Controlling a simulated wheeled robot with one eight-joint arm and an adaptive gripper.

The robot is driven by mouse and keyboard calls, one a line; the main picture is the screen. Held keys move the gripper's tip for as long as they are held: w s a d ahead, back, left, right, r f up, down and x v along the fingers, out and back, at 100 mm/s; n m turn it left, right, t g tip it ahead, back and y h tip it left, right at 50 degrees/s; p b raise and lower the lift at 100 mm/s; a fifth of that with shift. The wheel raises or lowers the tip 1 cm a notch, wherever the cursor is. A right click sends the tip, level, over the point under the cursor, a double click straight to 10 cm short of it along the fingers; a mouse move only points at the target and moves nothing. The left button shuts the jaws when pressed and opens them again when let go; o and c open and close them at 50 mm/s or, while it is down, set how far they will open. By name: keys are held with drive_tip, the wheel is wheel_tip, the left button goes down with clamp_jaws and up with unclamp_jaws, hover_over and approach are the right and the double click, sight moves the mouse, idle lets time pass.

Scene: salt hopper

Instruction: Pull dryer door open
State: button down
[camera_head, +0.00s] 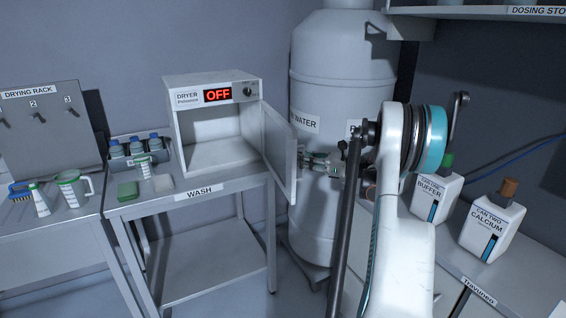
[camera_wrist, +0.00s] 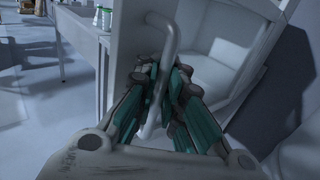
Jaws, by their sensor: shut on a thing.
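The dryer (camera_head: 212,118) stands on the wash table with its display reading OFF. Its door (camera_head: 279,152) stands wide open, hinged on the right side, and the cavity looks empty. My gripper (camera_head: 311,165) is at the outer face of the door, to its right. In the wrist view the green-padded fingers (camera_wrist: 160,100) are closed around the pale door handle (camera_wrist: 166,38). The door panel (camera_wrist: 122,50) shows behind the handle. My arm hides part of the area right of the gripper.
A large white water tank (camera_head: 340,75) stands close behind the door and my gripper. Buffer (camera_head: 436,195) and calcium (camera_head: 491,222) cans stand on the right bench. A drying rack (camera_head: 50,125) is at left.

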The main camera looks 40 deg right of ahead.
drive_tip(key=shift+s+d+f, duration=0.1)
drive_tip(key=shift+s+d, duration=0.15)
drive_tip(key=shift+d, duration=0.45)
drive_tip(key=shift+s+d, duration=0.25)
drive_tip(key=shift+d, duration=0.4)
drive_tip(key=shift+s+d+f, duration=0.1)
drive_tip(key=shift+s+d, duration=0.15)
drive_tip(key=shift+d, duration=0.45)
drive_tip(key=c, duration=2.1)
unclamp_jaws()
drive_tip(key=shift+o, duration=0.5)
drive_tip(key=shift+s+d+r, duration=0.1)
drive_tip(key=shift+s+r, duration=0.05)
drive_tip(key=shift+s, duration=0.05)
drive_tip(key=shift+w, duration=0.1)
